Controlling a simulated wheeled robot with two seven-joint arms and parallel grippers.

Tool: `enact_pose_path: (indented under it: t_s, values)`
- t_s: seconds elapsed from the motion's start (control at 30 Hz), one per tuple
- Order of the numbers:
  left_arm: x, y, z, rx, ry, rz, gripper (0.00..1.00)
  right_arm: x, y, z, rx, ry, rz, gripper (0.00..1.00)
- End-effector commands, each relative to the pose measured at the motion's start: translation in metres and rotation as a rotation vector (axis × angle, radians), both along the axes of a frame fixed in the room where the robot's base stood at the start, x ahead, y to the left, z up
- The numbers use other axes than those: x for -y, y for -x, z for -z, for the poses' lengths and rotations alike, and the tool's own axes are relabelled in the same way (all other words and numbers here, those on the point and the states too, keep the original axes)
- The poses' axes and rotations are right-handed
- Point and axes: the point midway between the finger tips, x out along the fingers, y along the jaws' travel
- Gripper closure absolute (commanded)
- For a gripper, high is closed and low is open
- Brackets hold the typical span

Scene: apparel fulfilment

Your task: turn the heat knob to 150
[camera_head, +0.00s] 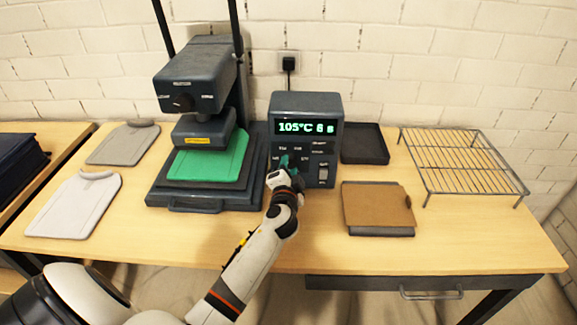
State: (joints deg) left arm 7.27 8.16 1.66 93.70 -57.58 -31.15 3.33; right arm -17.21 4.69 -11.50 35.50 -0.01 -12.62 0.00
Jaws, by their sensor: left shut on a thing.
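My right gripper is not in view.
Grey garment pieces (75,207) lie on the left of the table. A brown clipboard-like board (378,206), a black tray (363,145) and a wire rack (465,165) are on the right. The table front (450,250) is clear.

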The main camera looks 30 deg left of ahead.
Motion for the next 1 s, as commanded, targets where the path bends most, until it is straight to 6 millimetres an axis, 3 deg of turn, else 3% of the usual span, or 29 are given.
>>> enact_pose_path:
  t_s: [1.0]
  values:
    - [0.001, 0.0, -0.002, -0.501, -0.81, 0.001, 0.87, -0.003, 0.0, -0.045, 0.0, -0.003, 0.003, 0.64]
